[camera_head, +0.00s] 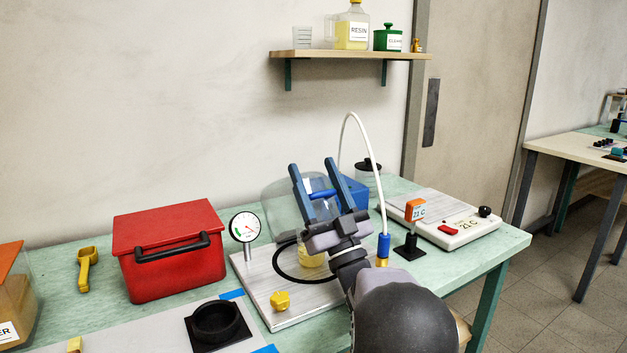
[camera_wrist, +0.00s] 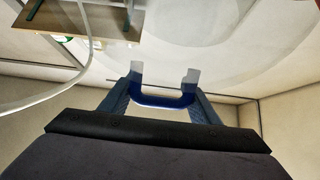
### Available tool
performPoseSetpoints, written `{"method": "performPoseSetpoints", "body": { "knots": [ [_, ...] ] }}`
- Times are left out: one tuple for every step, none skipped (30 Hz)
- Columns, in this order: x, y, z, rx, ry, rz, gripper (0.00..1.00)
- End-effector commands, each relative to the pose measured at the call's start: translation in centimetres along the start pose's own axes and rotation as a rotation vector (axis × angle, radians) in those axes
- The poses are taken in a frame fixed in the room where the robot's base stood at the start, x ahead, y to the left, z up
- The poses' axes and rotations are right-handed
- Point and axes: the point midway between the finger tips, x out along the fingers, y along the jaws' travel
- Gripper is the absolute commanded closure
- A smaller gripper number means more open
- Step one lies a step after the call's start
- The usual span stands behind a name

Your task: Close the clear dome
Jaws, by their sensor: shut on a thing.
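The clear dome (camera_head: 279,195) is raised and tilted back on the pale base plate (camera_head: 254,283), its rim lifted off the black ring (camera_head: 283,275). A yellow piece (camera_head: 312,256) lies within the ring, partly hidden by my arm. The dome's blue handle (camera_head: 322,194) is between the fingers of my gripper (camera_head: 313,165). In the wrist view the handle (camera_wrist: 163,101) spans the fingers of my gripper (camera_wrist: 163,78), which is shut on it; the dome (camera_wrist: 210,45) fills much of the background.
A pressure gauge (camera_head: 245,226) and a yellow knob (camera_head: 280,301) stand on the plate. A white hose (camera_head: 362,140) arches to a blue fitting (camera_head: 383,246) on the right. A red box (camera_head: 170,255) is left, a hotplate (camera_head: 455,230) right, and a black dish (camera_head: 215,318) in front.

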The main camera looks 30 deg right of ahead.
Motion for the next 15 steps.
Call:
{"method": "performPoseSetpoints", "body": {
  "knots": [
    [0.28,0.18,-0.82,-0.008,0.021,0.002,0.84],
    [0.29,0.18,-0.83,-0.008,0.021,0.002,0.84],
    [0.29,0.18,-0.83,-0.008,0.021,0.002,0.84],
    [0.29,0.18,-0.84,-0.008,0.021,0.002,0.84],
    [0.29,0.18,-0.84,-0.008,0.021,0.002,0.84],
    [0.29,0.18,-0.84,-0.008,0.021,0.002,0.84],
    [0.30,0.18,-0.84,-0.008,0.021,0.001,0.84],
    [0.30,0.18,-0.84,-0.008,0.021,0.001,0.41],
    [0.29,0.18,-0.85,-0.008,0.021,0.002,0.36],
    [0.28,0.17,-0.81,-0.008,0.020,0.002,0.36],
    [0.26,0.16,-0.75,-0.007,0.018,0.002,0.36],
    [0.23,0.14,-0.66,-0.006,0.016,0.001,0.36],
    [0.21,0.13,-0.60,-0.006,0.015,0.001,0.36],
    [0.18,0.12,-0.54,-0.005,0.013,0.001,0.36],
    [0.16,0.10,-0.48,-0.004,0.012,0.001,0.36]
  ]
}}
